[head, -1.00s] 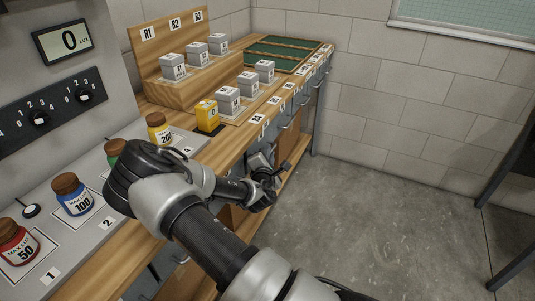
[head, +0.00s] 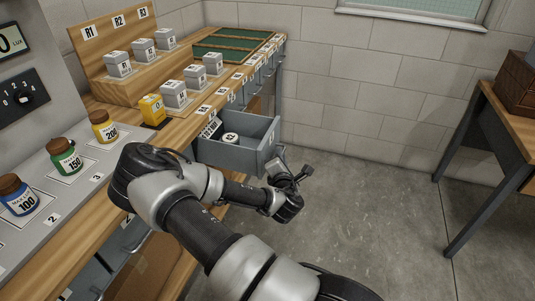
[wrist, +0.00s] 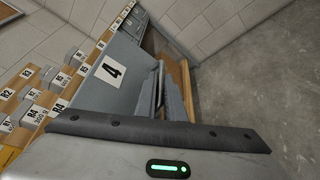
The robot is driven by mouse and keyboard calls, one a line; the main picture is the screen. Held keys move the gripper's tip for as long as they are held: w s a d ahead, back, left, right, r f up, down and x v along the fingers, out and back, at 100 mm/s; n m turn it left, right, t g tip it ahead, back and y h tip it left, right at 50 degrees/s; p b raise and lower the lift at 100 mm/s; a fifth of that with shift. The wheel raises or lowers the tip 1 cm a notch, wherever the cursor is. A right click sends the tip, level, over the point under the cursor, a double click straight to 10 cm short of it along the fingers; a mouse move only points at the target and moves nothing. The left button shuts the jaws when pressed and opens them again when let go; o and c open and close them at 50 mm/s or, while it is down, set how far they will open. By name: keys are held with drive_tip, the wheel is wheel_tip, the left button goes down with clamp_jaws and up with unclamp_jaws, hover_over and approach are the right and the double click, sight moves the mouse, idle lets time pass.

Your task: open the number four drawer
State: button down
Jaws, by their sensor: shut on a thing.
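The number four drawer (head: 252,159) is grey and stands pulled well out of the bench front in the head view. In the wrist view its front (wrist: 95,92) carries a white label with a black 4 (wrist: 112,72). My gripper (head: 277,172) is at the outer face of the drawer and is shut on its handle (wrist: 160,85). The handle is mostly hidden by my gripper in the head view. Inside the drawer lie a round white-and-black item (head: 231,138) and a dark item with white labels (head: 210,127).
The wooden bench top (head: 187,121) holds several grey boxes (head: 174,95), a yellow box (head: 152,110) and coloured jars (head: 65,157). Other closed drawers line the bench further back. A second table (head: 505,120) stands at the right. The grey floor (head: 370,200) between them is clear.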

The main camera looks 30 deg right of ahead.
drive_tip(key=shift+s+d+f, duration=0.1)
drive_tip(key=shift+s+d, duration=1)
drive_tip(key=shift+s, duration=0.1)
drive_tip(key=c, duration=2.2)
unclamp_jaws()
drive_tip(key=shift+o, duration=0.2)
drive_tip(key=p+v, duration=0.8)
drive_tip(key=v, duration=0.9)
drive_tip(key=shift+s+p, duration=0.2)
drive_tip(key=shift+p, duration=0.1)
